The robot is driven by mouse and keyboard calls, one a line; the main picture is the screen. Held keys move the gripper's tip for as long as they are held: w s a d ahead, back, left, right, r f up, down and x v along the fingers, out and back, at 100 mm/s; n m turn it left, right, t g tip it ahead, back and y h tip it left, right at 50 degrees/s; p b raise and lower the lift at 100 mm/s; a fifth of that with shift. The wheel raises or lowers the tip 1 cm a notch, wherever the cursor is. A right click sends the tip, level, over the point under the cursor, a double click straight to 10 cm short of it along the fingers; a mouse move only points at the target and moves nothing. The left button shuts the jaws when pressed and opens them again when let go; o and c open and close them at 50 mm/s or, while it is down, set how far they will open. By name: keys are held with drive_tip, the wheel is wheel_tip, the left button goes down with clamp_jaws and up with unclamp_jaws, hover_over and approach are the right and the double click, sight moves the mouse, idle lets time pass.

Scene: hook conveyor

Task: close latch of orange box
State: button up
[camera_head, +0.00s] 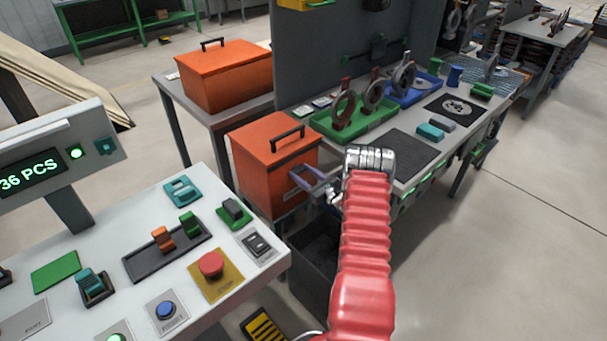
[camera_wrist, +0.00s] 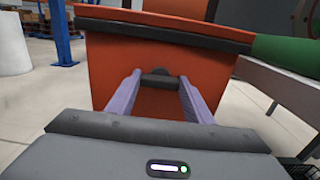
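The near orange box (camera_head: 268,165) stands at the left end of the workbench, with its lid down and a black handle on top. In the wrist view, the orange box (camera_wrist: 215,75) fills the middle, with a dark strip under its lid. A dark latch (camera_wrist: 160,81) shows on its front face. My gripper (camera_head: 306,177) is at the box's front right side. In the wrist view, the two purple fingers of my gripper (camera_wrist: 158,92) are spread, one on each side of the latch. Contact with the latch cannot be told.
A second orange box (camera_head: 225,80) stands on a table behind. A green tray (camera_head: 352,122) with ring-shaped parts is on the workbench to the right. A control panel with a red button (camera_head: 211,264) is at the front left. A dark bin (camera_head: 312,262) stands below my arm.

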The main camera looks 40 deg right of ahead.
drive_tip(key=c, duration=0.4)
drive_tip(key=shift+d, duration=0.15)
drive_tip(key=shift+c, duration=0.2)
drive_tip(key=shift+n, duration=0.3)
drive_tip(key=n, duration=0.7)
drive_tip(key=shift+a+n, duration=0.25)
drive_tip(key=shift+n, duration=0.05)
drive_tip(key=n, duration=0.5)
drive_tip(key=shift+a+f, duration=0.1)
drive_tip(key=shift+f, duration=0.05)
drive_tip(key=shift+a+f+n, duration=0.15)
drive_tip(key=shift+n, duration=2.25)
